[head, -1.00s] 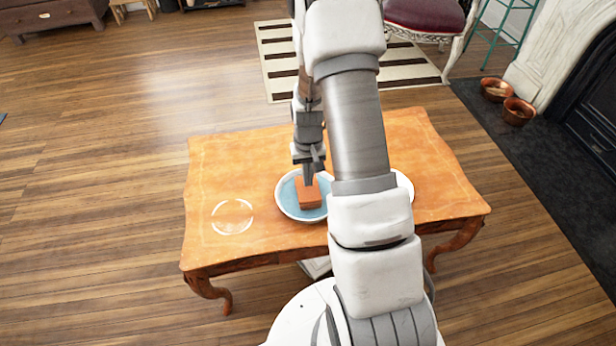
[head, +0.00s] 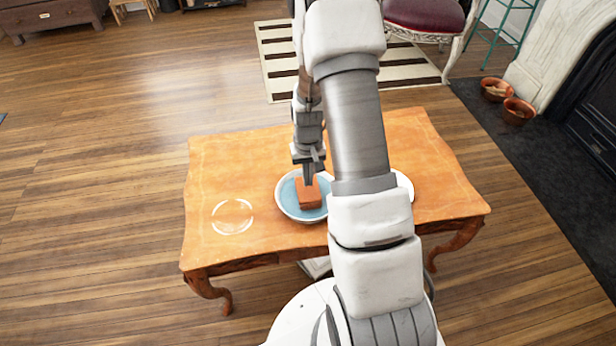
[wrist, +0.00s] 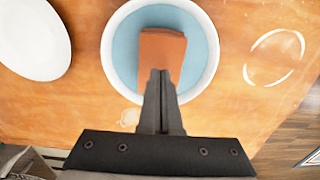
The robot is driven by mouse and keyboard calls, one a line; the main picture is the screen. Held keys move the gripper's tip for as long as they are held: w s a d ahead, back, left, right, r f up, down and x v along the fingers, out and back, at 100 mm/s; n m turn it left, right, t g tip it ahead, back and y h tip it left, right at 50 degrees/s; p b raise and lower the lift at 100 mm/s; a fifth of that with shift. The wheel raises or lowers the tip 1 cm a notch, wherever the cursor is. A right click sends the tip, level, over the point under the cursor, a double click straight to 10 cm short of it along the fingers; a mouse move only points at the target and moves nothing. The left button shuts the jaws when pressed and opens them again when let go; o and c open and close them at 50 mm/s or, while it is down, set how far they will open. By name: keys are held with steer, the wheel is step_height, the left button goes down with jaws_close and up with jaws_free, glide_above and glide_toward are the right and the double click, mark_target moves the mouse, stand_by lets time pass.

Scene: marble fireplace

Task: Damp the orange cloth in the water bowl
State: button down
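The orange cloth (head: 309,194) is a folded block inside the water bowl (head: 282,207), a white-rimmed bowl with blue water. My gripper (head: 309,176) points down over the bowl, with its fingertips at the cloth. In the wrist view the cloth (wrist: 160,52) lies over the blue water within the bowl's rim (wrist: 109,60). The fingers (wrist: 160,78) are close together at the cloth's near end and look shut on it. The cloth's underside is hidden, so I cannot tell how deep it sits in the water.
A white plate (head: 404,187) lies right of the bowl, partly hidden by my arm; it shows in the wrist view (wrist: 35,38). A pale ring mark (head: 232,216) is on the left of the wooden table (head: 235,165). The table's left part is clear.

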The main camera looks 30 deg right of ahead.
steer(key=shift+f+b, duration=0.55)
steer(key=shift+f, duration=0.25)
steer(key=shift+r, duration=0.1)
stand_by(0.7)
steer(key=shift+r+p, duration=2.25)
steer(key=shift+r, duration=0.65)
steer(key=shift+r, duration=0.1)
step_height(320, 180, up, 9)
steer(key=t, duration=0.1)
glide_above(300, 191)
steer(key=s+a+r+n+t, duration=0.1)
steer(key=s+a+r, duration=0.1)
steer(key=r, duration=0.3)
steer(key=s+a+r, duration=0.1)
steer(key=a+r, duration=0.1)
steer(key=r, duration=0.4)
steer(key=s+a+r+n+t, duration=0.1)
steer(key=s+a+r+t, duration=0.15)
steer(key=s+r, duration=0.45)
steer(key=s+a+r+n+t, duration=0.1)
steer(key=s+a+r, duration=0.35)
steer(key=s, duration=0.45)
step_height(300, 191, up, 22)
steer(key=p, duration=2.1)
steer(key=shift+d+r+p, duration=0.2)
steer(key=shift+d+p, duration=0.1)
steer(key=shift+d, duration=0.15)
